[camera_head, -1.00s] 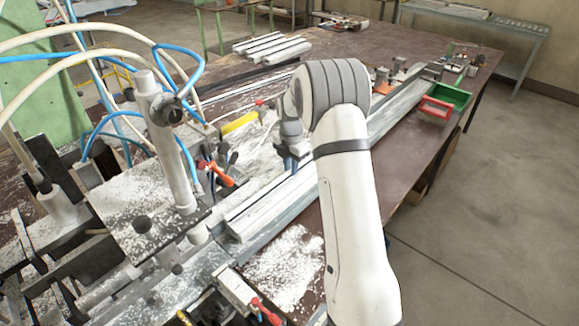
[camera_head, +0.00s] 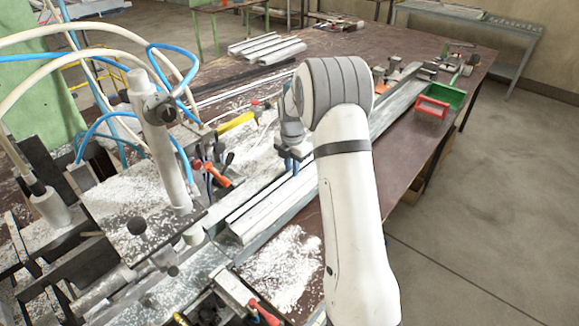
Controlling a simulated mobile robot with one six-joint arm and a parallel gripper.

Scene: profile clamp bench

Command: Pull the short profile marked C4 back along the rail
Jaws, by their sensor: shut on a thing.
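A light grey profile (camera_head: 270,207) lies lengthwise on the metal rail (camera_head: 395,106), beside the white-dusted middle of the bench. Its near end is close to the clamp block, and its far part is hidden behind my arm. My gripper (camera_head: 291,164) points down at the profile's far visible part and is shut on it. The fingertips are small and partly hidden by my wrist. No C4 mark can be read.
A clamp fixture with a grey post (camera_head: 158,130) and hoses stands at left. Red-handled clamps (camera_head: 217,175) sit beside the rail. A second clamp (camera_head: 240,293) is at the near end. Red (camera_head: 432,107) and green (camera_head: 452,96) bins stand far right. Loose profiles (camera_head: 267,48) lie at the back.

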